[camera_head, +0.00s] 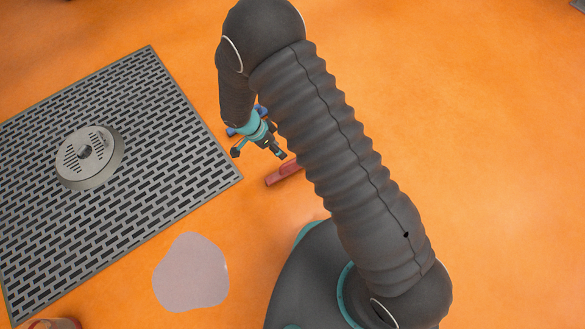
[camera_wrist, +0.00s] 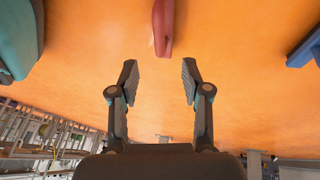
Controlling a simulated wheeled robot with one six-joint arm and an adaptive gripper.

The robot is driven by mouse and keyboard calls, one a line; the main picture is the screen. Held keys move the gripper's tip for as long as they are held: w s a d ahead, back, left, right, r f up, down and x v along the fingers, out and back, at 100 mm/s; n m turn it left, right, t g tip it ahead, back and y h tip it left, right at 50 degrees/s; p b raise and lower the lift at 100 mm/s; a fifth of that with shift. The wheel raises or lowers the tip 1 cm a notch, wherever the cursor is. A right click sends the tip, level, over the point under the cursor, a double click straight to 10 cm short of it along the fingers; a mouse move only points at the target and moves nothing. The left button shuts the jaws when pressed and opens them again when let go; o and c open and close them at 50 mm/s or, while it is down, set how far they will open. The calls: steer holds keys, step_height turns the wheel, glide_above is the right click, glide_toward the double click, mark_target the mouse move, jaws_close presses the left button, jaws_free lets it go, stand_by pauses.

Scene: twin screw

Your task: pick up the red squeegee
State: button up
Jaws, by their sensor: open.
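The red squeegee (camera_head: 284,173) lies on the orange floor, and most of it is hidden behind my arm in the head view. In the wrist view a red end of it (camera_wrist: 163,28) shows at the top middle, beyond my fingertips. My gripper (camera_head: 262,152) is just to the upper left of the squeegee's visible end in the head view. In the wrist view my gripper (camera_wrist: 158,78) is open and empty, with a clear gap between its two fingers. The fingers do not touch the squeegee.
A grey slotted floor grate (camera_head: 180,160) with a round metal piece (camera_head: 90,157) on it lies to the left. A pale puddle-like patch (camera_head: 190,273) is on the floor below. A blue object (camera_wrist: 304,45) is at the right in the wrist view. Orange floor is clear at right.

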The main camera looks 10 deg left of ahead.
mark_target(291, 161)
steer(key=x, duration=1.1)
steer(key=shift+s+f+b, duration=0.15)
steer(key=shift+b, duration=0.25)
jaws_close()
